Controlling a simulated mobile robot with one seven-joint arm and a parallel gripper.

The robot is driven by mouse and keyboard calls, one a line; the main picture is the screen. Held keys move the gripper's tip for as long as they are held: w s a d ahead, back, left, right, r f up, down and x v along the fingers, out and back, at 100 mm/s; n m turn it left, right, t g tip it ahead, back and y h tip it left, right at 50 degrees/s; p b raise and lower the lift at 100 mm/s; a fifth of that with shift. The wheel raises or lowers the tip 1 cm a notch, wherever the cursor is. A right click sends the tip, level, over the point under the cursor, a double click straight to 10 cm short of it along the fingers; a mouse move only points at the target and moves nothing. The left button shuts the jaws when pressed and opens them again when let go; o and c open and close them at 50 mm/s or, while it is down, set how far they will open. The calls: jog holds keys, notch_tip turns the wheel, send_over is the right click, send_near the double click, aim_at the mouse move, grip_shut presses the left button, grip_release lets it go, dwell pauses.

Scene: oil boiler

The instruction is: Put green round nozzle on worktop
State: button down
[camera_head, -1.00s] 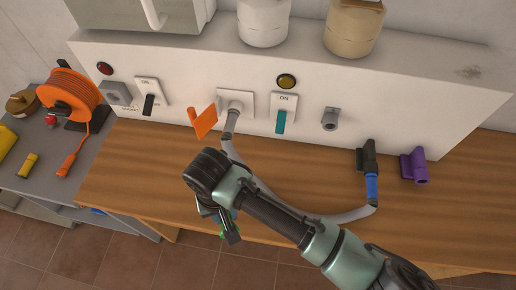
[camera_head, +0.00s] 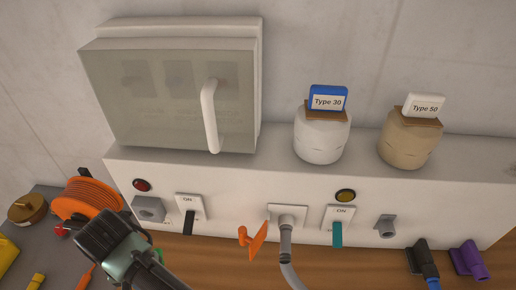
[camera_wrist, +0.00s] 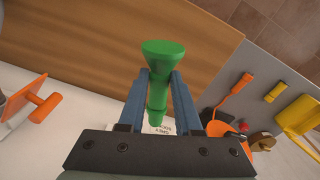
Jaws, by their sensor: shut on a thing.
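The green round nozzle (camera_wrist: 163,58) is in the wrist view, with its wide round end pointing away from my gripper. My gripper (camera_wrist: 158,82) is shut on its narrower body, one blue-grey finger on each side. The wooden worktop (camera_wrist: 85,45) fills the upper left of the wrist view, beyond the nozzle. In the head view the worktop (camera_head: 215,252) is a brown strip along the bottom. There my arm's end is at the lower left and hides most of my gripper; only small bits of green show beside it.
A white panel with switches stands behind the worktop. An orange lever (camera_head: 256,243) sticks out from it. A grey side table (camera_wrist: 268,68) holds an orange cable reel (camera_head: 88,198) and yellow items. A black part (camera_head: 422,260) and a purple part (camera_head: 468,262) are at the right.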

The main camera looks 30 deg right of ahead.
jog(key=s+d+f+m+p, duration=0.1)
jog(key=s+d+f+m, duration=0.3)
jog(key=s, duration=0.2)
jog(key=shift+f+p, duration=0.55)
jog(key=shift+f, duration=4.65)
jog(key=shift+f, duration=0.15)
jog(key=c, duration=0.6)
grip_release()
